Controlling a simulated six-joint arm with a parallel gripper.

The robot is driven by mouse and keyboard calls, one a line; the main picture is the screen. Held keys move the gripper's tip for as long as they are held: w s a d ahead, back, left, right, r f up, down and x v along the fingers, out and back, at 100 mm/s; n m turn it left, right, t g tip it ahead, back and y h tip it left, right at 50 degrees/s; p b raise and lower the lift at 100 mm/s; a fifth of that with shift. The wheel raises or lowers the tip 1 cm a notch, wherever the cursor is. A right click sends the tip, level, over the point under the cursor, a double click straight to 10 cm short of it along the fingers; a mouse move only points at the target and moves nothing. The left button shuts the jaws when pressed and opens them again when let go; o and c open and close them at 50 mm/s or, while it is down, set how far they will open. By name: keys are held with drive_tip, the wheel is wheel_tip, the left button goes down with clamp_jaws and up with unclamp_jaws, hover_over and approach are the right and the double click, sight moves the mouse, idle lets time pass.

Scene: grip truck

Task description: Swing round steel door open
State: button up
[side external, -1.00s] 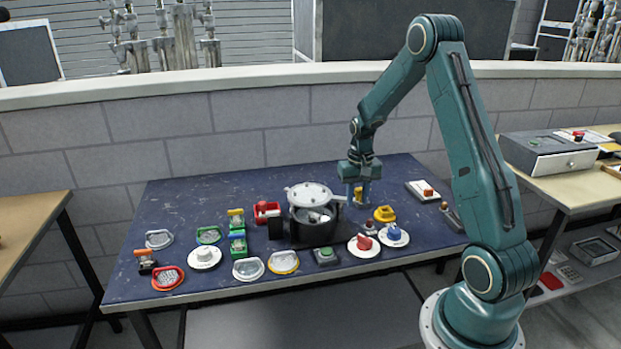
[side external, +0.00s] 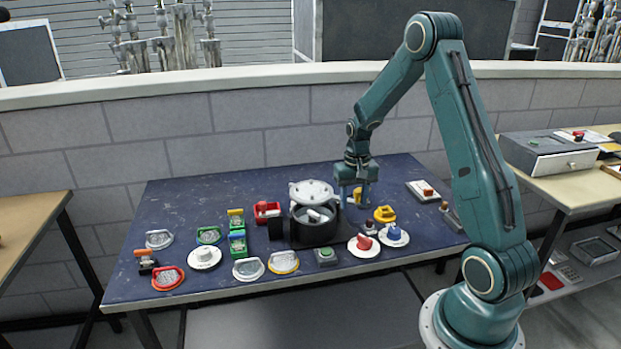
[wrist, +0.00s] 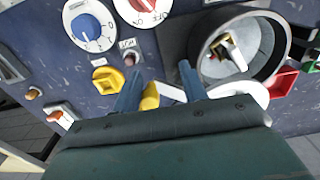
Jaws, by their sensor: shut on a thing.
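The round steel door (side external: 311,188) is a pale disc tilted up at the back of a black round housing (side external: 316,232). The housing's mouth is largely uncovered, with a white part inside. In the wrist view the door's pale edge (wrist: 258,94) shows beside the housing's rim (wrist: 282,62); my wrist hides much of the door. My gripper (side external: 354,200) is right of the door, pointing down. In the wrist view its two fingers (wrist: 160,80) are on either side of a yellow handle (wrist: 150,97). Its join to the door is hidden.
Several coloured fixtures fill the panel's left. The panel's back left is clear.

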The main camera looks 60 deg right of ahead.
drive_tip(key=shift+o, duration=0.2)
drive_tip(key=shift+w+a+r, duration=0.1)
drive_tip(key=shift+w+r, duration=0.05)
drive_tip(key=shift+w, duration=0.15)
drive_tip(key=shift+o, duration=0.9)
drive_tip(key=shift+w+a, duration=0.15)
drive_tip(key=shift+a, duration=0.15)
drive_tip(key=shift+o, duration=0.3)
drive_tip(key=shift+w+a, duration=0.1)
drive_tip(key=shift+a, duration=0.05)
drive_tip(key=shift+o, duration=1.1)
drive_tip(key=shift+w+a, duration=0.2)
drive_tip(key=shift+a, duration=0.05)
drive_tip(key=shift+o, duration=0.2)
drive_tip(key=shift+a, duration=0.1)
drive_tip(key=shift+o, duration=0.2)
drive_tip(key=shift+w+a, duration=0.1)
drive_tip(key=o, duration=0.3)
drive_tip(key=shift+w+a, duration=0.2)
drive_tip(key=shift+o, duration=0.2)
drive_tip(key=shift+w, duration=0.1)
drive_tip(key=o, duration=0.3)
drive_tip(key=shift+w+a, duration=0.3)
